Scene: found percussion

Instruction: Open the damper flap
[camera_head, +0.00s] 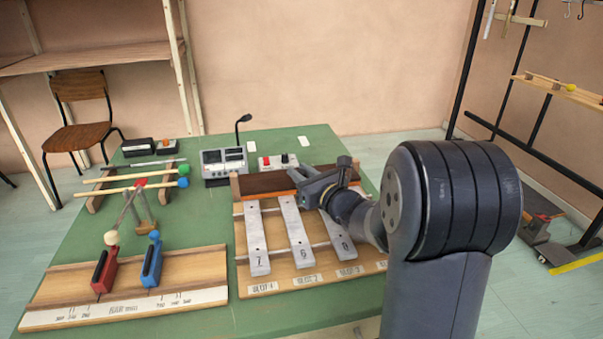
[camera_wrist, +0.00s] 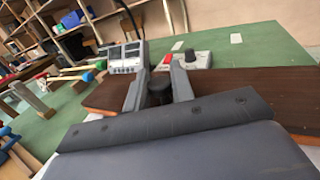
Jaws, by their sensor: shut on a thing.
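The damper flap (camera_head: 262,184) is a long dark brown board along the back of the bar frame, behind the upper ends of the numbered metal bars (camera_head: 297,232). In the wrist view the flap (camera_wrist: 245,88) stretches to both sides of my gripper (camera_wrist: 157,82). A dark round knob (camera_wrist: 158,92) sits between the two fingers, and they are shut on it. In the head view my gripper (camera_head: 318,173) is over the flap, and its arm hides the flap's right part and the knob. The flap's exact angle is hard to tell.
A grey console (camera_head: 223,165) with a microphone and a small box with a red button (camera_head: 278,161) stand behind the flap. At left are mallets on a rack (camera_head: 130,186) and a wooden board (camera_head: 120,290) with red and blue clamps.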

